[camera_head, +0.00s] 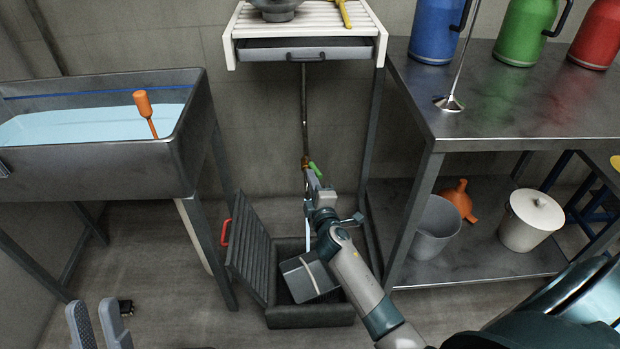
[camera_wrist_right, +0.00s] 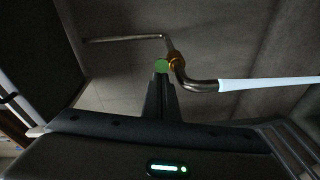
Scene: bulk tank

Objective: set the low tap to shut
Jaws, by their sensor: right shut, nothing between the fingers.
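The low tap has a brass body (camera_head: 305,161) on a vertical pipe and a green lever (camera_head: 314,169). In the right wrist view, the brass body (camera_wrist_right: 175,60) sits on a bent metal pipe, and the lever's green end (camera_wrist_right: 161,66) faces me. A pale stream of water (camera_wrist_right: 268,84) runs from the spout; it also shows in the head view (camera_head: 307,232). My right gripper (camera_head: 316,190) is shut and empty, its tips (camera_wrist_right: 160,80) right at the green end; I cannot tell whether they touch. My left gripper (camera_head: 99,318) is open and empty at lower left.
Below the tap is a floor pit (camera_head: 310,318) with a grey container (camera_head: 309,278) in it and a raised slatted lid (camera_head: 249,248) with a red handle (camera_head: 225,232). A water tank (camera_head: 100,162) stands left, a metal bench (camera_head: 490,110) right, and a white slatted shelf (camera_head: 305,22) above.

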